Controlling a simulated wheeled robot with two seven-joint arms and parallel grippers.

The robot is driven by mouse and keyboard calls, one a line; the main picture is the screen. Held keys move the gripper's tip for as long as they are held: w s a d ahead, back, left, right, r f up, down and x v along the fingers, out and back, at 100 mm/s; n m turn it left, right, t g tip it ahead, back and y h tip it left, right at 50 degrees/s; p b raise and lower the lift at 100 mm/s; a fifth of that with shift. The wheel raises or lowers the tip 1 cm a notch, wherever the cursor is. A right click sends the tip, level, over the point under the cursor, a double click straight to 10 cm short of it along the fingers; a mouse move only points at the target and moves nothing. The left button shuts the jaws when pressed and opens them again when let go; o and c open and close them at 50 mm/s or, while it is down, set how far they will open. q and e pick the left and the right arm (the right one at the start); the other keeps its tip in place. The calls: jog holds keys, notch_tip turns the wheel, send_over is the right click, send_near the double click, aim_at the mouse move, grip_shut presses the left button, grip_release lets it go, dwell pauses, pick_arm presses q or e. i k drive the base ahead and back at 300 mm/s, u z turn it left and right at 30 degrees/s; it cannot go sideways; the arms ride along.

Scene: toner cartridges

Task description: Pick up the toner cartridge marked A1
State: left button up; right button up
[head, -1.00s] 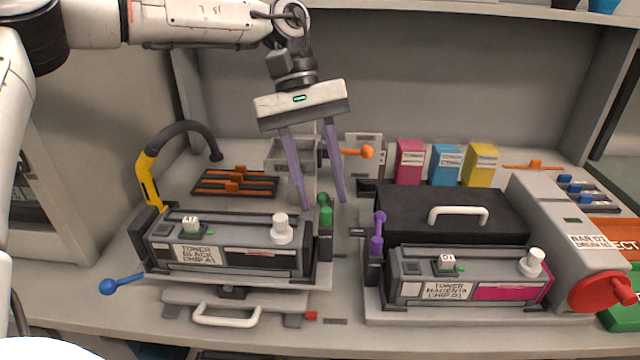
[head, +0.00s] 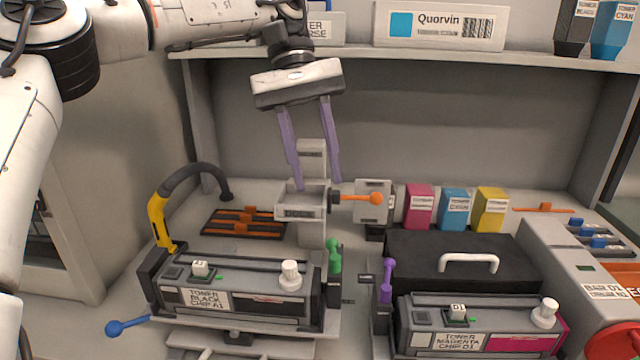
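The toner cartridge marked A1 (head: 243,302) is a dark grey box with a white label reading "TONER BLACK CHIP A1". It sits in a holder at the lower left of the head view, with a white knob (head: 291,276) and a small white chip block (head: 200,268) on top. My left gripper (head: 317,184) points down with its two purple fingers apart and nothing between them that it grips. It hangs above and behind the cartridge, in front of a grey post. My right gripper is out of view.
A magenta cartridge marked D1 (head: 480,335) sits at the lower right. A black case (head: 460,262) with a white handle lies behind it. A grey fixture (head: 302,205) with an orange lever (head: 375,199) stands behind the A1 cartridge. A green lever (head: 334,256) stands at its right end.

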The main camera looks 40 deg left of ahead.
aim_at(238, 287)
jog(key=k, duration=1)
